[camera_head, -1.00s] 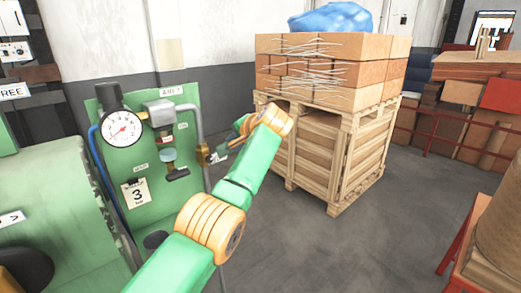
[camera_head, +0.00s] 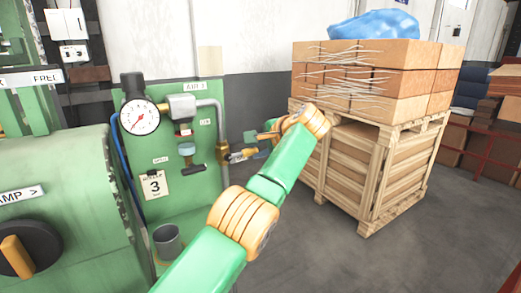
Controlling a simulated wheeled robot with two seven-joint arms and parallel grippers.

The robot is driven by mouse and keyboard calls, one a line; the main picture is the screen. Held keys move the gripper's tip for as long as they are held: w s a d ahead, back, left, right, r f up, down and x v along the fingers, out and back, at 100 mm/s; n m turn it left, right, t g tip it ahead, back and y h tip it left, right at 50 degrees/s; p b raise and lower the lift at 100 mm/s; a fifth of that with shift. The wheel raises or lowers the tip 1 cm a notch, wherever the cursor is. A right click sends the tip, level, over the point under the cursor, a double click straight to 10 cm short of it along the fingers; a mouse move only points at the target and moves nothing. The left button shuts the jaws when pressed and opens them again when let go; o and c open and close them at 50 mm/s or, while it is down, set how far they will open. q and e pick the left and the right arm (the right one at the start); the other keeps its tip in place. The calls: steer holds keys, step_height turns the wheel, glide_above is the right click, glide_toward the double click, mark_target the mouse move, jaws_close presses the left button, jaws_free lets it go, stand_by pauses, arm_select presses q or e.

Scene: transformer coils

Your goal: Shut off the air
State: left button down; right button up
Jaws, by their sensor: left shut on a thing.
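A green air panel (camera_head: 205,118) labelled "AIR 1" carries a round white pressure gauge (camera_head: 140,117) with a red needle. A grey pipe runs down its right side to a brass valve (camera_head: 223,147). My left gripper (camera_head: 243,155) is just right of this valve, shut on what looks like its handle. The handle is small and mostly hidden by the fingers, so its angle is hard to tell. My right gripper is out of view.
A wooden crate on a pallet (camera_head: 365,215), topped with wrapped boxes (camera_head: 375,75), stands right of my left arm. A green machine with a black-and-orange knob (camera_head: 20,252) fills the left. A grey cup (camera_head: 166,240) sits below the panel. Floor is free in front of the crate.

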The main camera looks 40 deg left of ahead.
arm_select(q)
steer(key=shift+f, duration=0.2)
steer(key=c, duration=0.7)
jaws_free()
steer(key=shift+a, duration=0.2)
steer(key=shift+c, duration=0.2)
steer(key=shift+a+f, duration=0.1)
steer(key=shift+a, duration=0.15)
steer(key=shift+d, duration=0.3)
steer(key=b+v, duration=0.1)
steer(key=v, duration=0.5)
steer(key=shift+s+d+r, duration=0.15)
steer(key=shift+r, duration=0.2)
